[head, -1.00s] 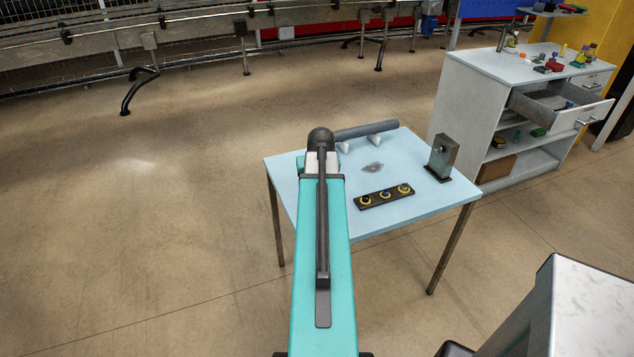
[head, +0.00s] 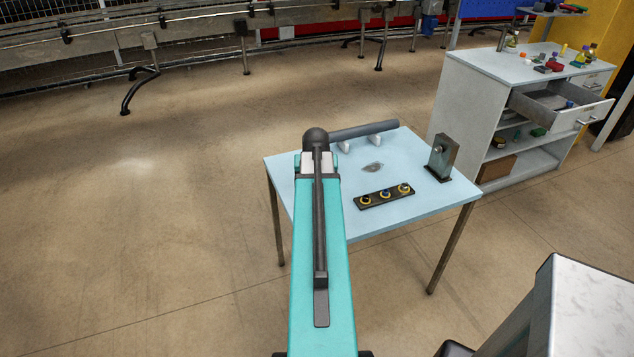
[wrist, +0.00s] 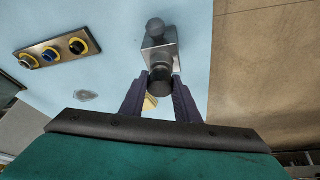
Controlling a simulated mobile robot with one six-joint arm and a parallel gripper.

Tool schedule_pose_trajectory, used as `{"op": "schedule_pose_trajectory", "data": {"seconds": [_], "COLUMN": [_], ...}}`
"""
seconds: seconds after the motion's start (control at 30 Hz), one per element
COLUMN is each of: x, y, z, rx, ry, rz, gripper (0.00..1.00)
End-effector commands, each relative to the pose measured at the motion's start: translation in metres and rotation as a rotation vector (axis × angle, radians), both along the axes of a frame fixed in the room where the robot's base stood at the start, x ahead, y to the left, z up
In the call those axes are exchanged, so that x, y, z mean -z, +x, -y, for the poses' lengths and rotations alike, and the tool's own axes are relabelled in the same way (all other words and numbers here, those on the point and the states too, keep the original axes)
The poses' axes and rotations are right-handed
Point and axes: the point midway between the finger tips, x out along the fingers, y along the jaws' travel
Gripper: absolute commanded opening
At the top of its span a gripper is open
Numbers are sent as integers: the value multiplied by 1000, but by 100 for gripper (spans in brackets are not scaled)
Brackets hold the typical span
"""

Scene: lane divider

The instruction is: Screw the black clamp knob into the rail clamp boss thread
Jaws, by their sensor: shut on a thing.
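In the wrist view my gripper (wrist: 160,92) is shut on the black clamp knob (wrist: 160,84), a dark round piece between the fingertips. Straight beyond the knob is a grey metal block (wrist: 160,50) with a round ball-ended part (wrist: 155,26), which looks like the rail clamp with its boss. The knob's far end overlaps the block in the picture. I cannot tell whether the threads touch or engage. In the head view my teal arm hides the gripper, the knob and this block.
The light blue table (head: 400,220) bears a rack with three yellow-ringed pieces (head: 384,196), a grey bar on white supports (head: 365,131), a grey patch (head: 373,167) and a metal upright (head: 442,157). The rack also shows in the wrist view (wrist: 54,52). A cabinet (head: 470,105) stands behind.

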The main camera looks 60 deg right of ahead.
Motion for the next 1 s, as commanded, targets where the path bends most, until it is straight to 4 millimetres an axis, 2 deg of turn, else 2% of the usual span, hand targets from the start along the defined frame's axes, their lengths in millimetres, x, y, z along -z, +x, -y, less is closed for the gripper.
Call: {"op": "schedule_pose_trajectory", "data": {"seconds": [0.4, 0.67, 0.7, 0.73, 1.0], "x": [0, 1, 1, 1, 0], "y": [-2, -2, -2, -2, -1], "z": [2, 2, 2, 2, 1], "rx": [141, 153, 151, 151, 148], "ry": [-4, -3, -2, -2, -1], "rz": [-4, -4, -4, -4, -2], "gripper": [16, 16, 34, 39, 39]}}
